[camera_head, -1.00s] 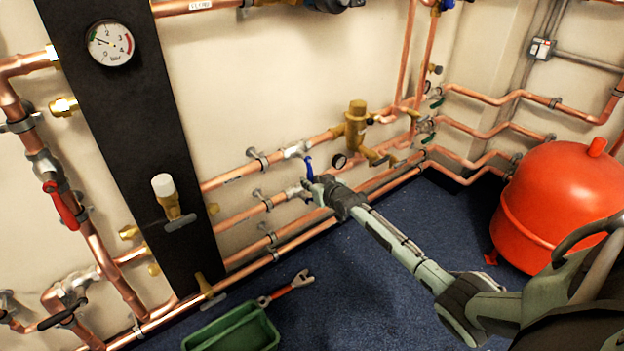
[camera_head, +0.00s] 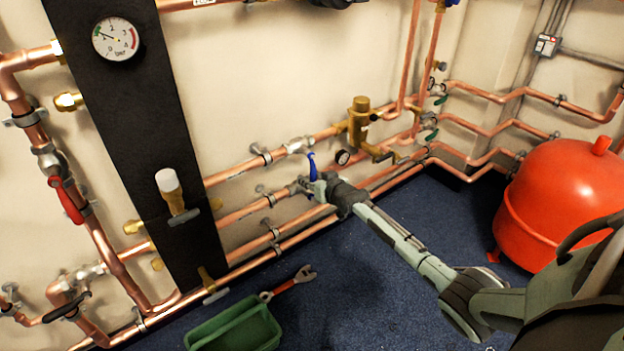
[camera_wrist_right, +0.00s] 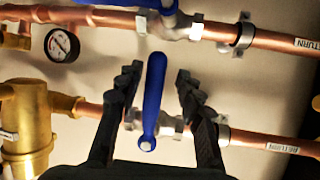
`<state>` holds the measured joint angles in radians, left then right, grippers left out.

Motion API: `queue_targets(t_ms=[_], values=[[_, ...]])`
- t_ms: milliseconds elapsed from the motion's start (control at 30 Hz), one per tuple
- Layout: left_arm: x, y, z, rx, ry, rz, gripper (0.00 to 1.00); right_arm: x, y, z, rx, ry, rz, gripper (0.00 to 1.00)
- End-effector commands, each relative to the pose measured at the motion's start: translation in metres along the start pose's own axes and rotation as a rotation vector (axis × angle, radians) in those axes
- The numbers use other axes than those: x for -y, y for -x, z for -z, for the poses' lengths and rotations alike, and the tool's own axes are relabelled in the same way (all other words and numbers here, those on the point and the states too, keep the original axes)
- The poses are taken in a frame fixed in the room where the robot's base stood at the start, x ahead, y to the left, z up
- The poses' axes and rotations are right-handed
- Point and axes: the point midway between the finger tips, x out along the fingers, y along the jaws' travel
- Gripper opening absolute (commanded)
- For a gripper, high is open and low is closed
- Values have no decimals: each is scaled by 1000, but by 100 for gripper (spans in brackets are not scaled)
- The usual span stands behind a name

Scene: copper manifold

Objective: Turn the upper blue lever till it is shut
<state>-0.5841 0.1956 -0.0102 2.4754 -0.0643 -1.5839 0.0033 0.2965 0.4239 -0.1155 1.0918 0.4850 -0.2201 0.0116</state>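The upper blue lever (camera_head: 312,166) is at the valve (camera_head: 298,146) on the upper copper pipe. It points down, across the pipe. My right gripper (camera_head: 318,187) is at the lever's lower end. The right wrist view is upside down relative to the room; there the lever (camera_wrist_right: 153,95) stands between the two dark fingers of my right gripper (camera_wrist_right: 156,82). The fingers are open, with a gap visible on each side of the lever. Another blue lever (camera_wrist_right: 165,5), on the lower pipe, is cut by the picture edge. My left gripper is not in view.
A brass fitting (camera_head: 358,122) and a small gauge (camera_head: 342,157) are just right of the valve. A red tank (camera_head: 560,205) stands at the right. A green crate (camera_head: 205,328) and a wrench (camera_head: 288,284) are on the blue floor. The floor's middle is clear.

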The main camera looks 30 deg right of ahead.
Motion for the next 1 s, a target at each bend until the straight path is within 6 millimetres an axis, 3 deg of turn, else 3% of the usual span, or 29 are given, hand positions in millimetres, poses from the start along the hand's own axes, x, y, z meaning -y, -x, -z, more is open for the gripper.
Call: queue_targets(t_ms=[267, 700, 1000], values=[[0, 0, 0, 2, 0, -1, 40, 0, 22, -1, -1, 1, 0, 37], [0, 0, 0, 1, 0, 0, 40, 1, 106, -1, 1, 0, 1, 37], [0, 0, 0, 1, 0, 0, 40, 1, 121, 0, 0, 0, 1, 37]])
